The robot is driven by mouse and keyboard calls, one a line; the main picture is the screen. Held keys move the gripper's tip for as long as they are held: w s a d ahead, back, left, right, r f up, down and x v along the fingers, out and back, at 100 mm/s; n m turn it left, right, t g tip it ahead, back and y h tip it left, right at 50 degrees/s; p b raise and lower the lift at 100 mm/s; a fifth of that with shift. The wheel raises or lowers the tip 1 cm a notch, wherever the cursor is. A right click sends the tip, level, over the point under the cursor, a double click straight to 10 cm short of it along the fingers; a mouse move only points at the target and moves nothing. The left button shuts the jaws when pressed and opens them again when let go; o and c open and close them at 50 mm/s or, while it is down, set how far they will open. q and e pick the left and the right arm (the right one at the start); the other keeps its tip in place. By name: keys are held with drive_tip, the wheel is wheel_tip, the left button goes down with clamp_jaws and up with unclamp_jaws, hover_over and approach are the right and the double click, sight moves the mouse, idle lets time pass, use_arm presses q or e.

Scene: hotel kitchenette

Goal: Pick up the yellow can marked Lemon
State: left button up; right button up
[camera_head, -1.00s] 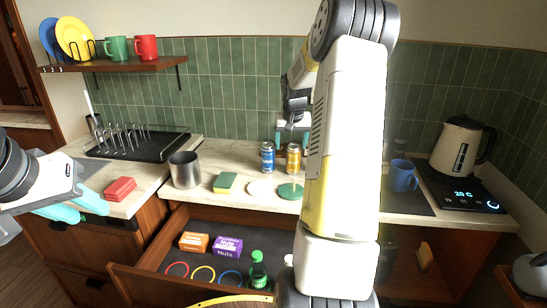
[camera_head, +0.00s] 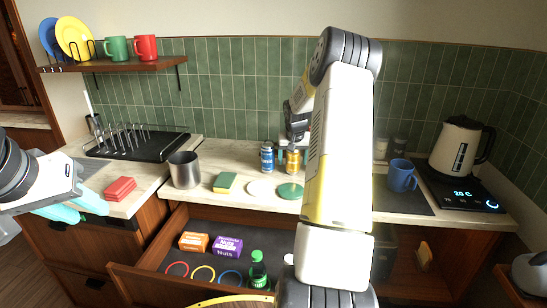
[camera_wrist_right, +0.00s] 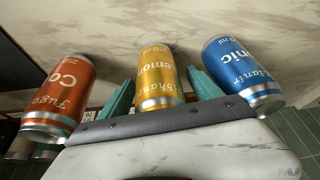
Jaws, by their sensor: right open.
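The yellow Lemon can (camera_head: 293,162) stands on the counter, partly hidden by my right arm. In the right wrist view the yellow can (camera_wrist_right: 158,78) sits between the two teal fingers of my right gripper (camera_wrist_right: 163,92), which is open with one finger on each side of it. I cannot tell whether the fingers touch it. A blue can (camera_wrist_right: 240,75) and an orange-red can (camera_wrist_right: 60,95) stand just outside the fingers. The blue can also shows in the head view (camera_head: 267,158). My left gripper (camera_head: 75,208) is open and empty at the far left, near the red cloths.
A metal pot (camera_head: 185,170), a sponge (camera_head: 225,182), a white disc (camera_head: 259,189) and a green disc (camera_head: 290,191) lie in front of the cans. An open drawer (camera_head: 195,290) holds boxes and a green bottle (camera_head: 258,268). A blue mug (camera_head: 401,175) and kettle (camera_head: 457,147) stand right.

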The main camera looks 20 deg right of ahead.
clamp_jaws()
drive_tip(key=shift+r, duration=0.2)
